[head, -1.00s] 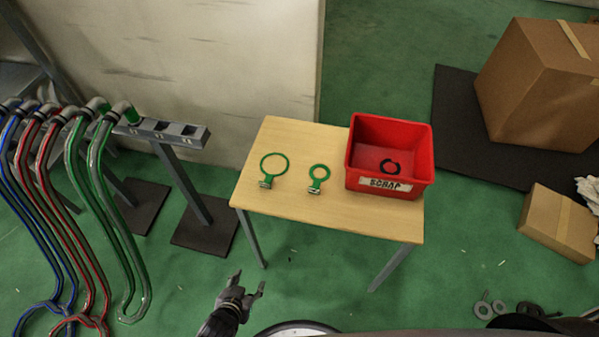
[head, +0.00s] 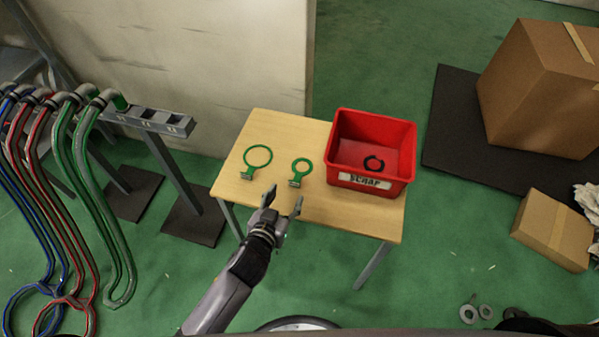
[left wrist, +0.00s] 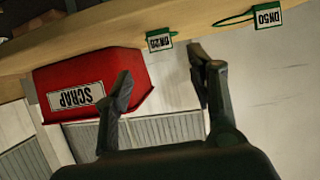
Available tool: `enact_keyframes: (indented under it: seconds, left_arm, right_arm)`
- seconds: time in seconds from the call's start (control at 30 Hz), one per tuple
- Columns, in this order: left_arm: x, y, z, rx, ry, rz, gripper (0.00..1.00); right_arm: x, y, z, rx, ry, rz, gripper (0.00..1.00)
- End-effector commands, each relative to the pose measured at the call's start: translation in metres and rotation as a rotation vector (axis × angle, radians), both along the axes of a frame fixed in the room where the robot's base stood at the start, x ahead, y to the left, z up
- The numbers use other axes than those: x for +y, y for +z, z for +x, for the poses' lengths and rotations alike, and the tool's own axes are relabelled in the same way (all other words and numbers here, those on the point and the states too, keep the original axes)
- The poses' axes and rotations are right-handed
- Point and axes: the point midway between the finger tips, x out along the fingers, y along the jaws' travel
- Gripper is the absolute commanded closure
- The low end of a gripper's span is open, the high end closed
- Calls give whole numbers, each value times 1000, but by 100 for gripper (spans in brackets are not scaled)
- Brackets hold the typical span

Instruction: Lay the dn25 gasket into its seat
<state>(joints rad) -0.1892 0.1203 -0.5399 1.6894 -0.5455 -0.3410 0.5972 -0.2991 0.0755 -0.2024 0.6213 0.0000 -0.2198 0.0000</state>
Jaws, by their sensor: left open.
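Two green ring gaskets with tags lie flat on the wooden table. The smaller one, the dn25 gasket (head: 301,169), lies right of the larger gasket (head: 258,156). In the left wrist view the dn25 gasket's tag (left wrist: 160,41) appears beside the larger one's DN50 tag (left wrist: 267,17); the smaller tag's print is hard to read. My left gripper (head: 283,197) is open and empty, at the table's front edge just short of the dn25 gasket. It also shows open in the left wrist view (left wrist: 165,75). I cannot make out the seat. My right gripper is out of view.
A rail (head: 150,120) with coloured hoses (head: 85,200) is at left. Cardboard boxes (head: 540,90) stand at right.

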Motion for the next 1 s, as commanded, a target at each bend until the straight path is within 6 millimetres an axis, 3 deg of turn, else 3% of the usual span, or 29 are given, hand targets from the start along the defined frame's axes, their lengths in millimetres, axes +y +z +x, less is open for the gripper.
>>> enact_keyframes:
  seconds: [0.6, 0.9, 1.0]
  left_arm:
    - [-20, -27, 58, 0, -1, 0, 48]
    - [-22, -28, 62, 1, -1, 0, 48]
    - [-22, -28, 62, 1, -1, 0, 54]
  right_arm:
    - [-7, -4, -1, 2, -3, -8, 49]
    - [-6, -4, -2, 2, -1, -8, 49]
    - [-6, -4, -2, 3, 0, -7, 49]
